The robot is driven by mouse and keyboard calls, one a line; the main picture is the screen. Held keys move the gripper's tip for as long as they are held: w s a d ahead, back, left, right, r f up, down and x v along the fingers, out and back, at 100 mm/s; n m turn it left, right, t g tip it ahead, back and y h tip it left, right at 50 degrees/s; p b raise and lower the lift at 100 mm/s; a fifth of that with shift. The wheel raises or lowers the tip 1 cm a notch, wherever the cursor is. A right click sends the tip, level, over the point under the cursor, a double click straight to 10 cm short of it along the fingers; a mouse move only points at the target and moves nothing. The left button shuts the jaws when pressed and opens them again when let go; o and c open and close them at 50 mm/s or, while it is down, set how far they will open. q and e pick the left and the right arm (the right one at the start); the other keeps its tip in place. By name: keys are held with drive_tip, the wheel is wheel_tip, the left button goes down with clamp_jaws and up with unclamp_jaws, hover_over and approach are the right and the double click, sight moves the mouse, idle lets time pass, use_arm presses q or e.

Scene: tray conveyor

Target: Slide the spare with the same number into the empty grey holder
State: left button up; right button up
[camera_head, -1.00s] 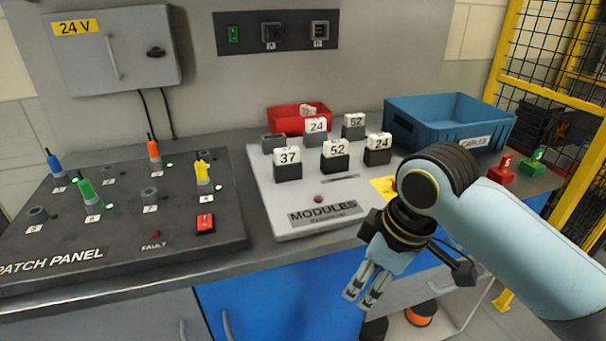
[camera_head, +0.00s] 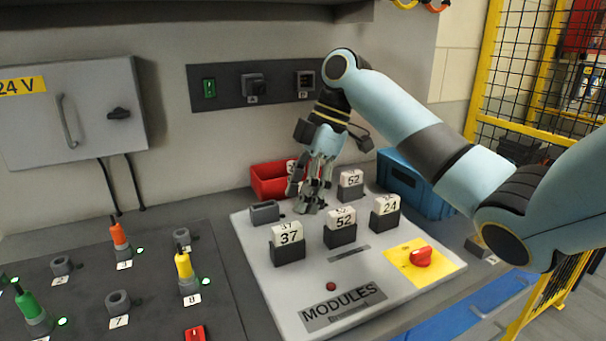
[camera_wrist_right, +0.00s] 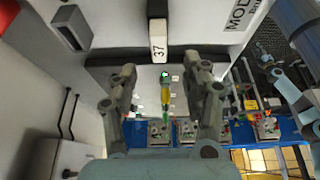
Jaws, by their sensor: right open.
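The empty grey holder (camera_head: 264,211) stands at the back left of the modules board (camera_head: 258,268). It also shows in the wrist view (camera_wrist_right: 72,28). In front of it stands a white module 37 (camera_head: 288,234), seated in a dark holder; it shows in the wrist view too (camera_wrist_right: 158,45). Modules 52 (camera_head: 340,217) and 24 (camera_head: 385,205) stand in the front row, and another 52 (camera_head: 350,180) behind. My right gripper (camera_head: 309,194) is open and empty above the back row, right of the empty holder. It hides the back-row middle place. My left gripper is out of view.
A red bin (camera_head: 266,182) stands behind the board, with a white piece partly hidden by my gripper, its number unreadable. A blue crate (camera_head: 430,200) is at the right behind my arm. A red knob (camera_head: 421,257) and the patch panel (camera_head: 75,290) flank the modules.

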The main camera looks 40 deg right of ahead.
sight(287, 226)
drive_tip(key=x, duration=0.3)
drive_tip(key=shift+w+a+f, duration=0.15)
drive_tip(key=shift+a+f, duration=0.05)
drive_tip(key=shift+f, duration=0.1)
drive_tip(key=x, duration=0.3)
drive_tip(key=shift+a+f, duration=0.1)
drive_tip(key=shift+f, duration=0.35)
drive_tip(key=shift+c, duration=1.7)
clamp_jaws()
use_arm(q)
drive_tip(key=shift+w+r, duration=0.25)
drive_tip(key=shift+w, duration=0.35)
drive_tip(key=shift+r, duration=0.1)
use_arm(e)
drive_tip(key=shift+r, duration=0.2)
